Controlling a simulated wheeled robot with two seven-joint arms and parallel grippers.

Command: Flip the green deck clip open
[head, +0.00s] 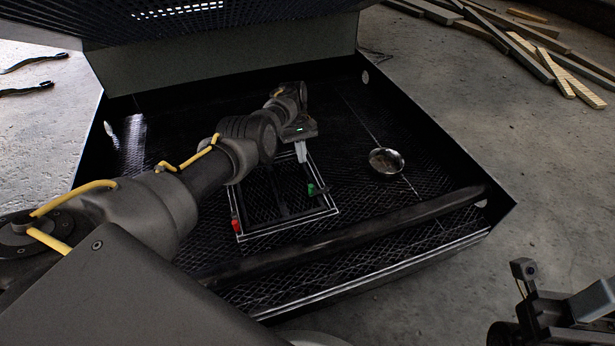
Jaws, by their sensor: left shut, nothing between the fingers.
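The green deck clip (312,189) sits at the right side of a light-outlined rectangular frame on the dark mesh deck (375,222). A small dark piece shows beside it on its right; I cannot tell from this view whether the clip is open or closed. My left gripper (301,152) is shut and empty, pointing down over the far right part of the frame, beyond the green clip and apart from it in the picture. A red clip (235,225) is at the frame's left side. My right gripper (540,300) shows only in part at the bottom right corner.
A round metal bowl (386,161) rests on the deck to the right. A thick dark bar (400,216) crosses the near side of the enclosure. A raised mesh lid (230,60) hangs over the back. Wooden planks (540,55) lie on the floor at the back right.

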